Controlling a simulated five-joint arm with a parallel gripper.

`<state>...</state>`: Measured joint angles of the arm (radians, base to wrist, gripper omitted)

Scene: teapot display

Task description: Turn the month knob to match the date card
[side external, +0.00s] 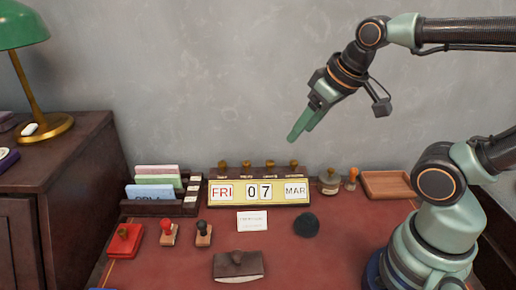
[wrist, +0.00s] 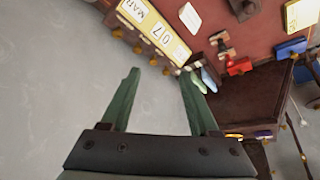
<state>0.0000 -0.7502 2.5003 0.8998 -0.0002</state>
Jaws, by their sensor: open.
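The perpetual calendar (side external: 260,202) stands at the back of the red desk and reads FRI 07 MAR. Several brass knobs line its top; the rightmost, above MAR, looks like the month knob (side external: 294,164). In the wrist view the calendar (wrist: 178,50) appears tilted, with that knob (wrist: 117,33) at its MAR end. The white date card (side external: 252,221) lies in front of the calendar; its print is too small to read. My gripper (side external: 301,132) is open and empty, above and apart from the knobs. It also shows in the wrist view (wrist: 162,76).
A card holder (side external: 160,207) stands left of the calendar, with stamps (side external: 168,234) in front. A bottle (side external: 329,181) and wooden tray (side external: 386,184) are at right. A dark round object (side external: 306,225) and blotter (side external: 238,266) lie in front. The wall is close behind.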

